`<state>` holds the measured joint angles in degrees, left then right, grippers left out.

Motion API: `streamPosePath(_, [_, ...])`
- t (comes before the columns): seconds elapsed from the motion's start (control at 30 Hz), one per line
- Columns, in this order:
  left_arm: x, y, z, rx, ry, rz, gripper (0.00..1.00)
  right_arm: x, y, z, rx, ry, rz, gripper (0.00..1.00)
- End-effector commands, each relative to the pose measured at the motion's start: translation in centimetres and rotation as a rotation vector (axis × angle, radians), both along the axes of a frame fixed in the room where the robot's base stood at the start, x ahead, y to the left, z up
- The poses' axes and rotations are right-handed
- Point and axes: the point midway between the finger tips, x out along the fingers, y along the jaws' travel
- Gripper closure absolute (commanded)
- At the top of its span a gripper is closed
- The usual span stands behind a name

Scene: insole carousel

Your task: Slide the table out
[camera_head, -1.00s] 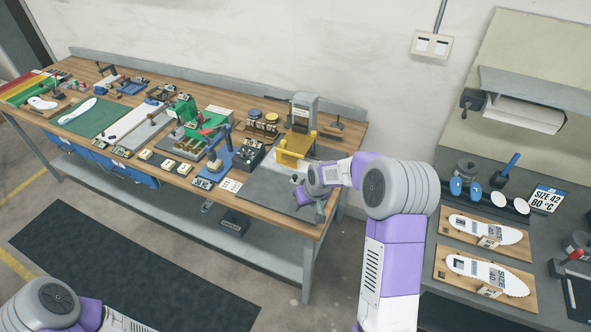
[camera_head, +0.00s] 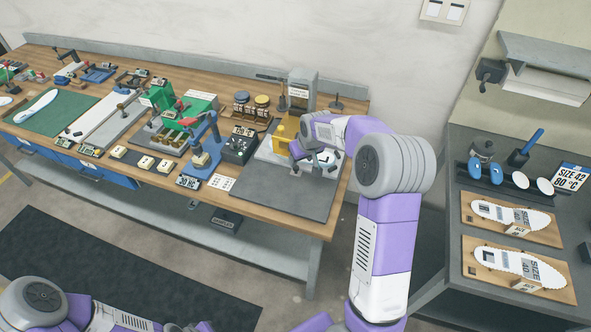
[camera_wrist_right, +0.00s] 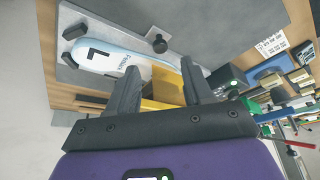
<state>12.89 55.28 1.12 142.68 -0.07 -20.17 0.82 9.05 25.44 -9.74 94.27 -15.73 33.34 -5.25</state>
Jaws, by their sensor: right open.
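A press (camera_head: 301,90) with a grey housing and a yellow guard (camera_head: 286,128) stands at the right end of the workbench. Its light grey table (camera_head: 268,153) lies low in front of it, partly hidden by my right arm. In the right wrist view the table (camera_wrist_right: 190,38) carries a pale insole (camera_wrist_right: 115,62), with a black knob (camera_wrist_right: 160,44) beside it. My right gripper (camera_head: 318,160) is over the table. Its fingers (camera_wrist_right: 158,86) are apart with nothing held between them; the yellow guard (camera_wrist_right: 166,84) shows beyond them. My left gripper is not visible; only its arm shows at lower left.
A dark grey mat (camera_head: 285,190) lies in front of the press, bare. A blue press (camera_head: 206,150) and a black control box (camera_head: 240,146) stand left of it. A side bench (camera_head: 455,215) with two insole boards (camera_head: 478,226) is at right. A floor mat (camera_head: 120,270) lies below.

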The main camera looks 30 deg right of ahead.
Motion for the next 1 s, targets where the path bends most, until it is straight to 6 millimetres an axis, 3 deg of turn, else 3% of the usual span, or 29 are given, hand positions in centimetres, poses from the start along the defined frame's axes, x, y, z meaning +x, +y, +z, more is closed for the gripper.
streamPosePath(0.5, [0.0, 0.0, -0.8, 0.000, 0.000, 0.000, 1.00, 2.6, -0.2, -6.3, 0.000, 0.000, 0.000, 0.49])
streamPosePath(0.87, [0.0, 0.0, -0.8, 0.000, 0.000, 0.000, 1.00, 2.8, -0.2, -6.8, 0.000, -0.001, 0.000, 0.49])
streamPosePath(1.0, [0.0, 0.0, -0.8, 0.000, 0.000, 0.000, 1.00, 2.8, -0.2, -6.8, 0.000, -0.001, 0.000, 0.69])
